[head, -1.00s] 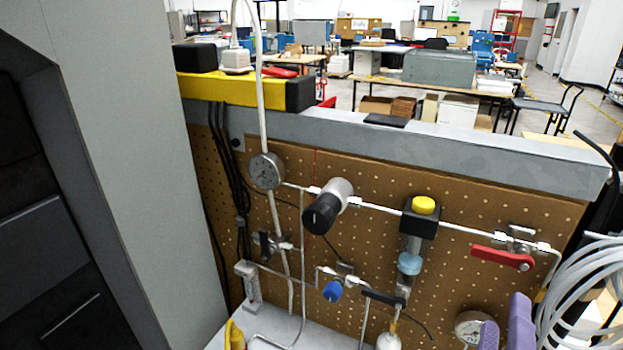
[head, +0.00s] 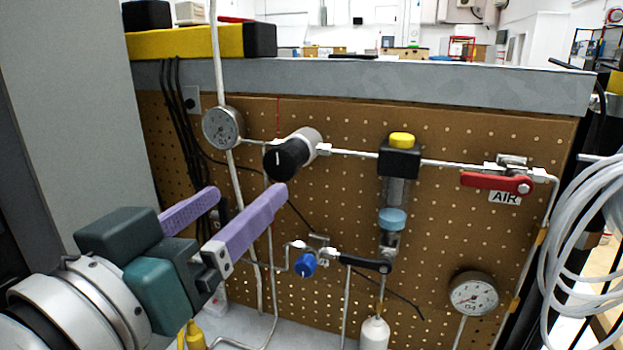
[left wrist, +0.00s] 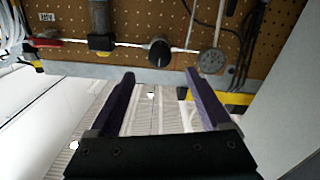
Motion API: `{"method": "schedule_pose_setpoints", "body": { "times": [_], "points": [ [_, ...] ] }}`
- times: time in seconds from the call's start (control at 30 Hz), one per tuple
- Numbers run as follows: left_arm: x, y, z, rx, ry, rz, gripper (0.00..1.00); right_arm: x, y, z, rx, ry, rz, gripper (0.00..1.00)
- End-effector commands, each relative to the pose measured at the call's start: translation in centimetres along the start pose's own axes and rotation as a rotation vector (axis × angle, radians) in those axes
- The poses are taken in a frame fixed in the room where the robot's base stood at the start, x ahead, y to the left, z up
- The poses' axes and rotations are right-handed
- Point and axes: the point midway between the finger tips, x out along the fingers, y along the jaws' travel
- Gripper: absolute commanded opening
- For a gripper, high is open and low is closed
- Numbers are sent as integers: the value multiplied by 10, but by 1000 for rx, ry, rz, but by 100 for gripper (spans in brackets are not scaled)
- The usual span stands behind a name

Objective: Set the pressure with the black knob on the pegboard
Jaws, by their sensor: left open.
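The black knob (head: 285,160) sits on the front of a silver regulator on the pegboard (head: 345,200), and a pale mark shows on its face. It also shows in the left wrist view (left wrist: 160,52), beyond the fingertips. A round pressure gauge (head: 222,127) is to its left on the same pipe. My left gripper (head: 246,190) has purple fingers and comes in from the lower left. It is open and empty, with its fingertips just below and left of the knob in the head view, apart from it in the wrist view. My right gripper is not seen.
A red-handled valve (head: 495,183) labelled AIR is at the right. A filter unit with a yellow cap (head: 402,140) stands between it and the knob. A blue knob (head: 305,264), a black lever (head: 362,263) and a second gauge (head: 474,294) are lower. Coiled tubing (head: 585,225) hangs at right.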

Motion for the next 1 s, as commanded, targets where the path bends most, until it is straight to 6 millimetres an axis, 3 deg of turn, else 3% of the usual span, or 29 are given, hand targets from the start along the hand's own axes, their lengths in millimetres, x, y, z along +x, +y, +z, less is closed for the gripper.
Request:
{"method": "schedule_pose_setpoints", "body": {
  "times": [0.3, 0.5, 0.9, 1.0],
  "points": [
    [58, 0, -2, 1, 1, -1, 82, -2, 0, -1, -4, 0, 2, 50],
    [82, 0, -1, 1, -1, -1, 82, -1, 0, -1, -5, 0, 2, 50],
    [90, 0, 0, 1, -2, -1, 82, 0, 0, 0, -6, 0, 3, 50],
    [89, 0, 0, 1, -2, -1, 70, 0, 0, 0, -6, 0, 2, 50]
  ]
}}
